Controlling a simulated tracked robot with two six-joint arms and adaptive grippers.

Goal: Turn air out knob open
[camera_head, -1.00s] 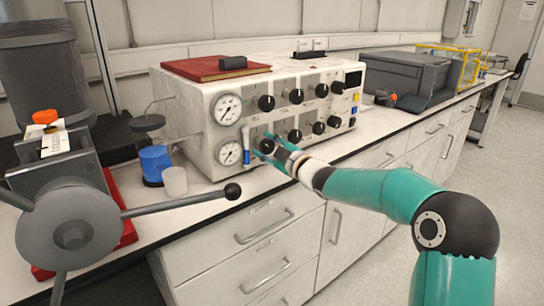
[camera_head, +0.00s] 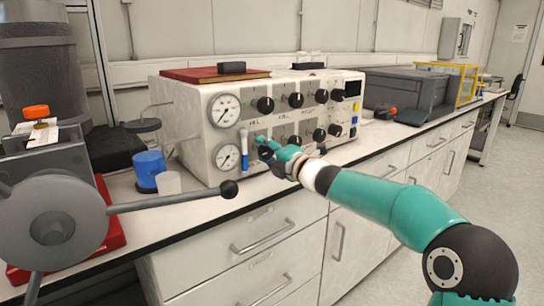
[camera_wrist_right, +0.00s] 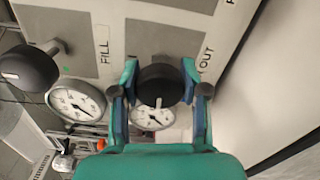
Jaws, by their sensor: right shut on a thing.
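A white control box (camera_head: 190,118) with grey panels, gauges and black knobs stands on the bench in the head view. In the right wrist view a black knob (camera_wrist_right: 157,86) with a white pointer line sits beside a label whose visible letters read "OUT". My right gripper (camera_wrist_right: 160,84) has one finger on each side of this knob and is shut on it. In the head view my right gripper (camera_head: 268,147) is at the lower left knob of the panel and mostly hides it. My left gripper is not in view.
Two gauges (camera_head: 225,110) are on the box's left part. A lever with a black ball (camera_head: 229,189) reaches in front. A blue cup (camera_head: 149,168) and a whitish cup (camera_head: 168,182) stand left on the bench.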

